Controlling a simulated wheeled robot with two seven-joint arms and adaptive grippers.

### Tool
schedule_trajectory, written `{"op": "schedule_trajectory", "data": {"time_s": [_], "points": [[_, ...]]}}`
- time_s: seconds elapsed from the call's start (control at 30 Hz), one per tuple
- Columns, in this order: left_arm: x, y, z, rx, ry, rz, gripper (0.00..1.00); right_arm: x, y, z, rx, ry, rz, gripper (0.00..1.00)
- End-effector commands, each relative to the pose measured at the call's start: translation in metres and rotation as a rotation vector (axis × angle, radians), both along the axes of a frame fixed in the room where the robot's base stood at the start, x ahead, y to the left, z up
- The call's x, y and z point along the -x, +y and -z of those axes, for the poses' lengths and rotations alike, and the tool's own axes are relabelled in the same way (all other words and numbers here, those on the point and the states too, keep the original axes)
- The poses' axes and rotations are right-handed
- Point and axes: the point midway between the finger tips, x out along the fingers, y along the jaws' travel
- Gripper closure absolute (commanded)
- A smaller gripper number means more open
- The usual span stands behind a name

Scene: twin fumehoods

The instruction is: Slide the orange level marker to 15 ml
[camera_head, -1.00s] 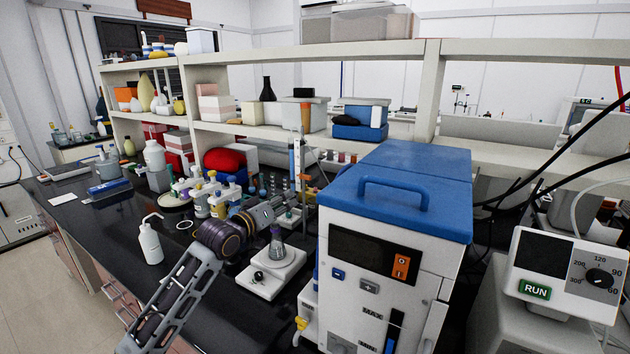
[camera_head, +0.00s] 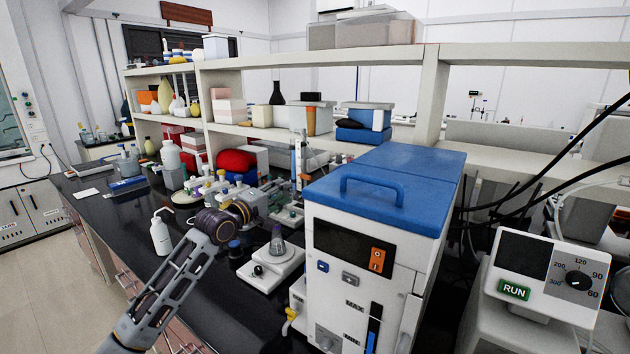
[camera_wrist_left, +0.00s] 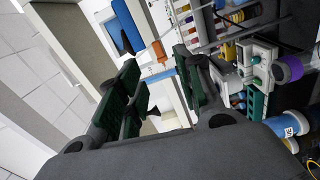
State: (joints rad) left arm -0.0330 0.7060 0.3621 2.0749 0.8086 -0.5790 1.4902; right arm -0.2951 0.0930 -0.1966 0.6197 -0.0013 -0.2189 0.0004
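A slim upright tube with a blue section (camera_head: 299,158) stands behind the white and blue machine in the head view. A blue strip (camera_wrist_left: 160,76), which may be its liquid, shows beyond the gap between my fingers in the wrist view. An orange-brown piece (camera_wrist_left: 158,51) lies just above it there; I cannot tell whether it is the level marker or the brown cylinder on the shelf. The scale marks are too small to read. My left gripper (camera_head: 272,199) points toward the tube. Its dark green finger pads stand apart with nothing held. My right gripper is not in view.
The white machine with a blue lid (camera_head: 390,190) stands right of the arm. A flask (camera_head: 277,242) sits on a white stirrer plate (camera_head: 270,270) below the gripper. A white wash bottle (camera_head: 161,235) and several small bottles crowd the left. A shelf (camera_head: 270,132) runs behind.

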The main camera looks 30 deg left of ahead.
Motion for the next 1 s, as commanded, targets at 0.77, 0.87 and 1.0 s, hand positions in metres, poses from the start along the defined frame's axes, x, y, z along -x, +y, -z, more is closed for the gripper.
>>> {"op": "schedule_trajectory", "data": {"time_s": [0.77,0.87,1.0], "points": [[-0.002,0.008,-0.005,0.096,0.001,-0.005,0.64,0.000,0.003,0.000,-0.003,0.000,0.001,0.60],[-0.006,0.008,-0.005,0.096,0.001,-0.005,0.64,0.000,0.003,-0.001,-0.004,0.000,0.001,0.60],[-0.015,0.007,-0.005,0.096,0.000,-0.005,0.64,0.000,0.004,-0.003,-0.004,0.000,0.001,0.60]]}}
